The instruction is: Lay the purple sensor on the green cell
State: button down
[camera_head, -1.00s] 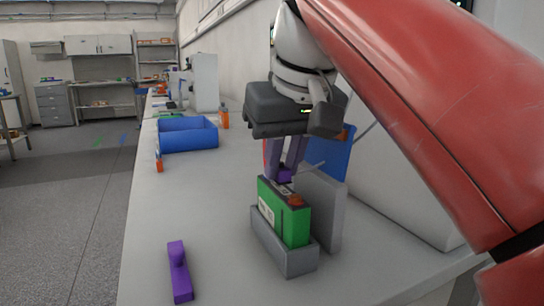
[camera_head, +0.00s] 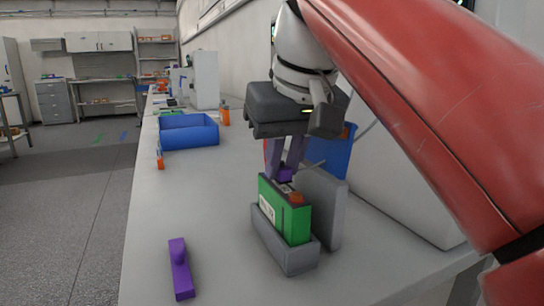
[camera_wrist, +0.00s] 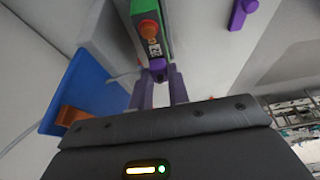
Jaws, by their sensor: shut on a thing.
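The green cell (camera_head: 297,224) stands upright in a grey holder (camera_head: 301,261), with a white label on its side and an orange terminal on top. In the wrist view the green cell (camera_wrist: 168,28) shows from above. My gripper (camera_head: 285,174) is shut on the small purple sensor (camera_head: 285,172), at the far end of the cell's top. In the wrist view the sensor (camera_wrist: 157,65) sits between my fingertips, close to the cell's end. I cannot tell whether it touches the cell.
A grey upright plate (camera_head: 322,205) stands close beside the cell on the right. A purple bar with a knob (camera_head: 181,272) lies on the bench at front left. A blue bin (camera_head: 190,138) and an orange bottle (camera_head: 224,115) stand farther back.

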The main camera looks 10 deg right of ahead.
jog(key=shift+f+b, duration=0.3)
jog(key=shift+f, duration=0.2)
jog(key=c, duration=1.3)
grip_release()
jog(key=shift+o, duration=0.2)
